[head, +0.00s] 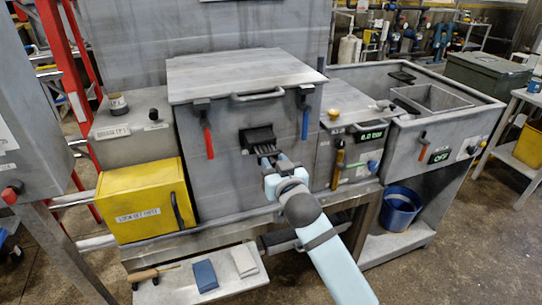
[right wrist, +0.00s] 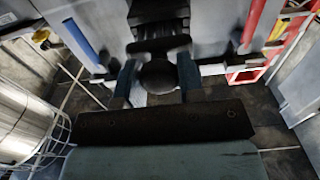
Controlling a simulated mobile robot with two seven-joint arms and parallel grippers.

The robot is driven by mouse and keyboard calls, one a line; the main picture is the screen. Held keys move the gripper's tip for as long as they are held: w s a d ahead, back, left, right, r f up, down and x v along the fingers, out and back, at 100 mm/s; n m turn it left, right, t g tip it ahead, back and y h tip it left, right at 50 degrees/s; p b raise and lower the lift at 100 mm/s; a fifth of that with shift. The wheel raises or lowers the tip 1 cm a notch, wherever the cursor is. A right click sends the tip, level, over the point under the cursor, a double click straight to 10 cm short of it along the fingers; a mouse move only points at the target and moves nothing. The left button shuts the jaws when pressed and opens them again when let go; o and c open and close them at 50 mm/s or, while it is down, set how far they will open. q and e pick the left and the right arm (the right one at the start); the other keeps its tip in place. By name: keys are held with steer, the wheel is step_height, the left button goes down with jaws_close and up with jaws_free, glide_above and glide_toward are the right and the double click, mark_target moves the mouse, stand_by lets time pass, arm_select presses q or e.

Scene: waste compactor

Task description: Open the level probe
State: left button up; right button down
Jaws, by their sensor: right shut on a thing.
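A black ribbed fitting (head: 257,138), likely the level probe, sticks out of the front of the grey compactor cabinet (head: 225,180). In the right wrist view its black round knob (right wrist: 158,76) sits between the two fingers. My right gripper (head: 268,160) is right at the fitting, its fingers (right wrist: 157,80) shut on the knob from both sides. In the head view the gripper partly hides the knob. My left gripper is not in view.
A red handle (head: 209,143) and a blue handle (head: 305,124) hang on either side of the fitting. A yellow box (head: 145,205) stands to the left. A blue bucket (head: 400,208) is low on the right. The lid (head: 240,75) above is closed.

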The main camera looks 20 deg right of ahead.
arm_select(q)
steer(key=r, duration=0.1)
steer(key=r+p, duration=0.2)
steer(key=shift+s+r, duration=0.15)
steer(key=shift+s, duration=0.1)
arm_select(e)
steer(key=s, duration=1.3)
steer(key=shift+d, duration=0.2)
steer(key=c, duration=0.8)
jaws_free()
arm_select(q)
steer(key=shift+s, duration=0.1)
arm_select(e)
steer(key=shift+o, duration=0.2)
arm_select(q)
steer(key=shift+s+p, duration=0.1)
steer(key=shift+p, duration=0.25)
arm_select(e)
steer(key=shift+s, duration=0.1)
